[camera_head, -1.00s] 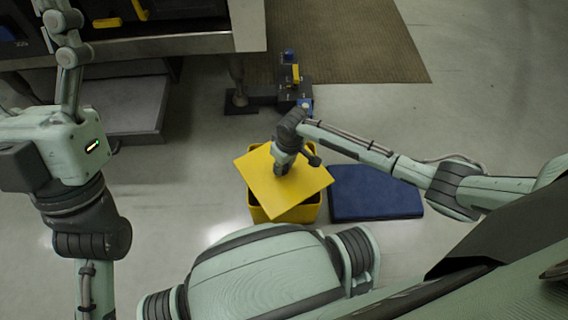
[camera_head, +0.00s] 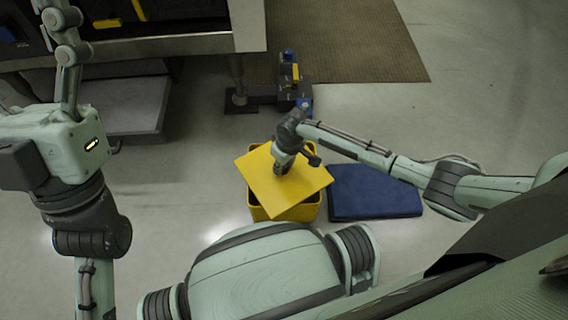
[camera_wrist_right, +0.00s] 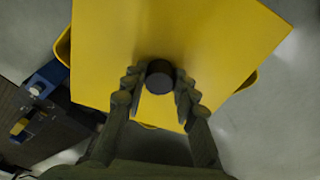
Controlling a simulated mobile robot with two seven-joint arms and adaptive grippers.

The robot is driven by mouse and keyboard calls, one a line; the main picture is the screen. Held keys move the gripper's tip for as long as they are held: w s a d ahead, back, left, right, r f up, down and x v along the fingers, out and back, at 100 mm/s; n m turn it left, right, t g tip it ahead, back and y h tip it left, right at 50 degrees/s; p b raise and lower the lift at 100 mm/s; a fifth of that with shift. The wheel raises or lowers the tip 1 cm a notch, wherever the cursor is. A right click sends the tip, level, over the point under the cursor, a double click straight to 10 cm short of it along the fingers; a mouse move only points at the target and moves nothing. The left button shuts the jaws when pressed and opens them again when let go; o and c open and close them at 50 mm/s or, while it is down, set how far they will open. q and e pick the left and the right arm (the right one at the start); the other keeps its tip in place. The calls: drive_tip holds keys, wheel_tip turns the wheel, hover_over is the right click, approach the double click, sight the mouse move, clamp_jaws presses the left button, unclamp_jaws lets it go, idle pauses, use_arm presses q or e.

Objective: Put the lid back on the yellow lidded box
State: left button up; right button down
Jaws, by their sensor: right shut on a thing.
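The lid is a flat yellow square plate (camera_head: 296,193) with a dark round knob (camera_wrist_right: 160,76) in its middle. My right gripper (camera_head: 282,168) is shut on the knob, and its fingers (camera_wrist_right: 158,88) stand on both sides of it in the right wrist view. The yellow box (camera_head: 297,211) is under the lid, on the floor. The lid is turned relative to the box, so its corners stick out past the rim and parts of the box show at the edges. I cannot tell whether the lid touches the rim. My left gripper is not in view.
A dark blue mat (camera_head: 374,193) lies on the floor right of the box. A black device with blue and yellow parts (camera_head: 294,90) stands behind it. A brown mat (camera_head: 350,45) and a workbench (camera_head: 150,45) are at the back. The floor left of the box is clear.

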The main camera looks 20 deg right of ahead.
drive_tip(key=c, duration=1.1)
unclamp_jaws()
drive_tip(key=shift+o, duration=0.3)
drive_tip(key=o, duration=0.4)
drive_tip(key=shift+r+p, duration=3.55)
drive_tip(key=shift+p, duration=0.5)
drive_tip(key=shift+c, duration=0.4)
